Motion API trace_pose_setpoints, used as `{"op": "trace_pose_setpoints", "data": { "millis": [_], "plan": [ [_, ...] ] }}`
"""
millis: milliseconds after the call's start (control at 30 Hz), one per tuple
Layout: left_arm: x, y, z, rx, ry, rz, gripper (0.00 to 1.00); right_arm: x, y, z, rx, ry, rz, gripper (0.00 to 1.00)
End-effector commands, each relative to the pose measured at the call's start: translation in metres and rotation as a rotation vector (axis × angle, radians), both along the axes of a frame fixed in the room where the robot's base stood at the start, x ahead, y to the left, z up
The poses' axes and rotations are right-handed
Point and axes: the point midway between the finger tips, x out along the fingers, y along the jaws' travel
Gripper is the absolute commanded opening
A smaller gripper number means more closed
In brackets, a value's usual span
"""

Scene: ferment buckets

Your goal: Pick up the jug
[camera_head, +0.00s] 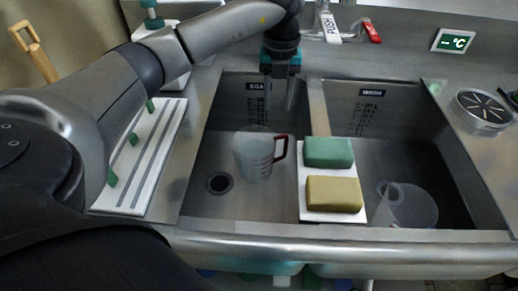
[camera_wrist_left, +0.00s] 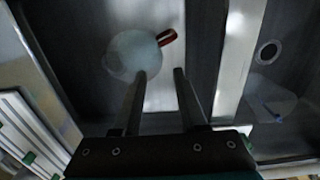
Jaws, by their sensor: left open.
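The jug (camera_head: 256,156) is translucent with red markings and a dark red handle on its right side. It stands in the left sink basin, and its round top shows in the left wrist view (camera_wrist_left: 130,50). My left gripper (camera_head: 279,98) points down over the back of the left basin, behind and slightly right of the jug in the head view. Its two fingers are apart with nothing between them. In the left wrist view the fingertips (camera_wrist_left: 160,72) appear close to the jug's edge and handle; I cannot tell whether they touch. My right gripper is not in view.
A green sponge (camera_head: 329,152) and a yellow sponge (camera_head: 334,194) lie on a white board (camera_head: 314,216) by the divider. A clear container (camera_head: 409,207) lies in the right basin. A white grooved rack (camera_head: 160,168) is left of the sink. Taps stand behind.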

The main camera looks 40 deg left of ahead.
Motion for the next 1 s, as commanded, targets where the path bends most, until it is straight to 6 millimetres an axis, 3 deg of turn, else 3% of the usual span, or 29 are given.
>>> {"op": "trace_pose_setpoints", "data": {
  "millis": [100,300,400,667,1000],
  "plan": [
    [-0.002,0.0,-0.03,0.001,0.006,-0.001,0.42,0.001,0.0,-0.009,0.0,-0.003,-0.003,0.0],
    [-0.001,-0.001,-0.069,0.0,0.004,-0.001,0.42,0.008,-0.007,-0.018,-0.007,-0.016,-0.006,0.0],
    [-0.001,-0.001,-0.08,0.0,0.002,-0.001,0.42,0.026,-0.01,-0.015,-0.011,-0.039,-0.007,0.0],
    [-0.002,-0.001,-0.092,0.0,0.004,-0.001,0.42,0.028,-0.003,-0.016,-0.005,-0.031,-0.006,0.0],
    [-0.005,-0.004,-0.128,0.001,0.003,0.0,0.42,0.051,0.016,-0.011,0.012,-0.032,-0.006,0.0]
  ]
}}
